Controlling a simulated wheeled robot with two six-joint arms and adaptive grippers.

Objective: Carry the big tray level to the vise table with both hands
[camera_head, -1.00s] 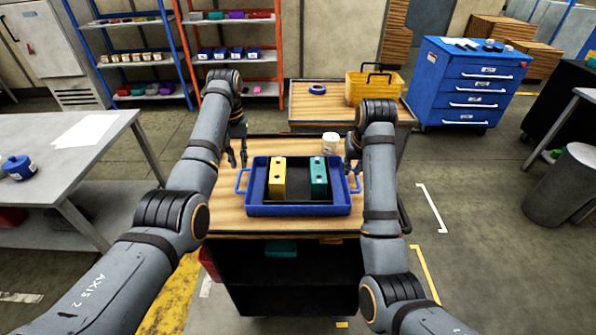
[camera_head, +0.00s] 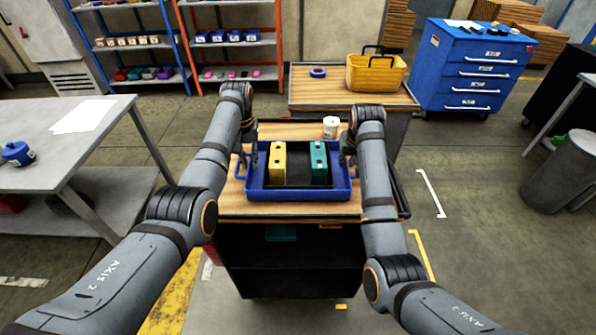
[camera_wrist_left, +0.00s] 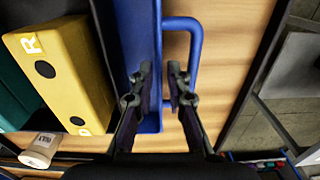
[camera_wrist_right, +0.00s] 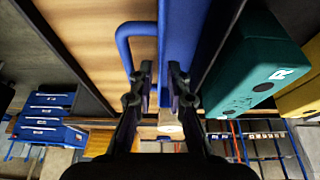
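The big blue tray (camera_head: 298,194) sits level on a wooden-topped cart (camera_head: 235,206), with a loop handle at each end. It holds a yellow block (camera_head: 277,163) and a teal block (camera_head: 318,163). My left gripper (camera_head: 243,168) is at the tray's left end. In the left wrist view its open fingers (camera_wrist_left: 160,78) are over the tray wall beside the handle (camera_wrist_left: 195,55). My right gripper (camera_head: 347,162) is at the right end. In the right wrist view its open fingers (camera_wrist_right: 160,78) are over the wall beside the other handle (camera_wrist_right: 124,48). Neither grips anything.
A white cup (camera_head: 331,127) stands behind the tray. A grey table (camera_head: 100,140) with a blue object (camera_head: 17,153) is at left. Floor is clear at right.

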